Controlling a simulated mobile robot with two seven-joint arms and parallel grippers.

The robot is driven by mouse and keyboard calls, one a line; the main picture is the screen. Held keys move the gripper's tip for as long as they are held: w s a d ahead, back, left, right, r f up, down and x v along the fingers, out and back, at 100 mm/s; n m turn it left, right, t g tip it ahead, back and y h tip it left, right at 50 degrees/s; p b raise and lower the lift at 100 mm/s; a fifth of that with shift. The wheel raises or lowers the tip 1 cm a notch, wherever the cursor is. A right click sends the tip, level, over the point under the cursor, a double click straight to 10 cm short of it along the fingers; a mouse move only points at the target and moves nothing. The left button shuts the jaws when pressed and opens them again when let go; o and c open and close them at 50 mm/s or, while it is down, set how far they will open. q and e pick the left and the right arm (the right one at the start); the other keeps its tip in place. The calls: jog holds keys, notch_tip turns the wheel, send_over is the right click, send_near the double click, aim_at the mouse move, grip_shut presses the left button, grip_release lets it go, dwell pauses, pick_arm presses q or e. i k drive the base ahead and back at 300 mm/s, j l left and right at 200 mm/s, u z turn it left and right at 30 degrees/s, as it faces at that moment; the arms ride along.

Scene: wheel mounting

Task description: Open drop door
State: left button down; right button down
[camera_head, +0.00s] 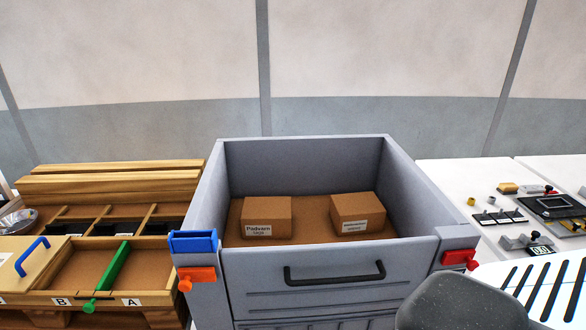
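The grey bin (208,205) stands in the middle. Its front panel, which I take to be the drop door (330,272), is upright and closes the front. A black bar handle (334,274) is fixed across this panel. An orange latch (197,275) sits at the panel's left end, below a blue block-like part (192,242). A red latch (460,258) sits at its right end. The lower part of the panel is cut off by the frame. Neither gripper can be made out in view.
Two brown boxes, left (267,217) and right (358,212), lie inside the bin. A wooden sorting tray (110,300) with a green divider (112,266) is on the left. White tables (470,180) with small parts are on the right. A dark grey rounded shape (462,303) blocks the bottom right.

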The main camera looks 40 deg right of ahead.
aim_at(332, 291)
jog(key=z, duration=1.55)
